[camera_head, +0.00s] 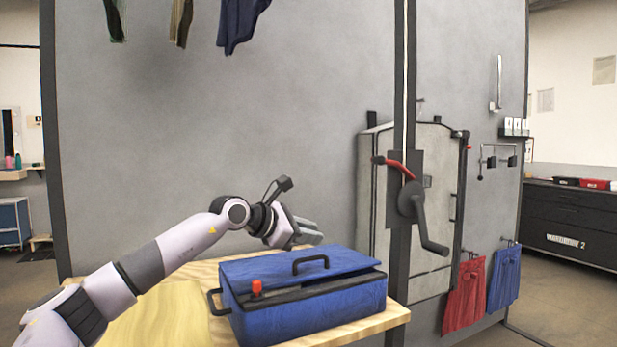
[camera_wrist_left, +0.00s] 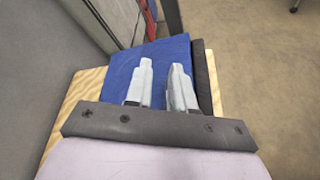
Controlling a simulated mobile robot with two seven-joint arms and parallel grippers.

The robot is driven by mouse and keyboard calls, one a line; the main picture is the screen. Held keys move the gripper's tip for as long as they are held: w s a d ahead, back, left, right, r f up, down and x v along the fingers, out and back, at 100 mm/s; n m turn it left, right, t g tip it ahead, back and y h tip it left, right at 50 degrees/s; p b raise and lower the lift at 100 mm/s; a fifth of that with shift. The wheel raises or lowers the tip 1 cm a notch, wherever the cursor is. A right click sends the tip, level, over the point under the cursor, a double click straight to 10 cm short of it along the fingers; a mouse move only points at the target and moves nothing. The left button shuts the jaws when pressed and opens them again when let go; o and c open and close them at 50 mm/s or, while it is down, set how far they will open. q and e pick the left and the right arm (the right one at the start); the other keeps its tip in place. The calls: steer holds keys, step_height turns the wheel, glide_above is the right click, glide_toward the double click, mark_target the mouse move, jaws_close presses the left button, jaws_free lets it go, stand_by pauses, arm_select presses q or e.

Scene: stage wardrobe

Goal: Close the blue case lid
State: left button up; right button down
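The blue case (camera_head: 320,315) stands on a light wooden table. Its blue lid (camera_head: 350,262) is hinged down low but tilted, with a dark gap showing along the front between lid and body. A black handle (camera_head: 310,264) is on the lid, and a red latch (camera_head: 256,288) sits at the front left. My left gripper (camera_head: 312,234) is above the lid's back part, apart from it as far as I can see. In the left wrist view its two fingers (camera_wrist_left: 162,68) are apart with nothing between them, over the blue lid (camera_wrist_left: 122,72). My right gripper is not in view.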

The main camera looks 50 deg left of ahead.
arm_select(q)
step_height(320, 180, up, 12)
steer(key=p, duration=0.4)
